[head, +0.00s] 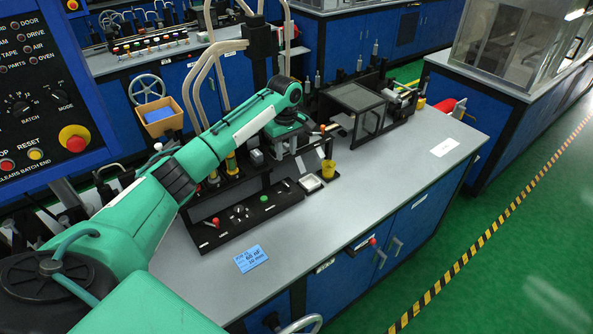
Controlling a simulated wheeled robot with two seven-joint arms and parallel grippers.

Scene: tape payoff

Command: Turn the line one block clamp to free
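My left arm (205,148) reaches in from the lower left over the grey bench (345,215). Its wrist bends down at the line's machinery, and the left gripper (300,158) is low among dark fixtures at the back of the bench. The fingers are small and partly hidden, so I cannot tell whether they are open or touch anything. I cannot pick out the line one block clamp clearly; the fixtures around the gripper are partly covered by the wrist. My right gripper is not in view.
A black control strip (245,217) with a red knob and green button lies in front of the arm. A yellow cup (328,170), white tray (312,183) and blue card (251,258) are on the bench. A dark-framed box (357,98) stands behind right. The bench's front right is clear.

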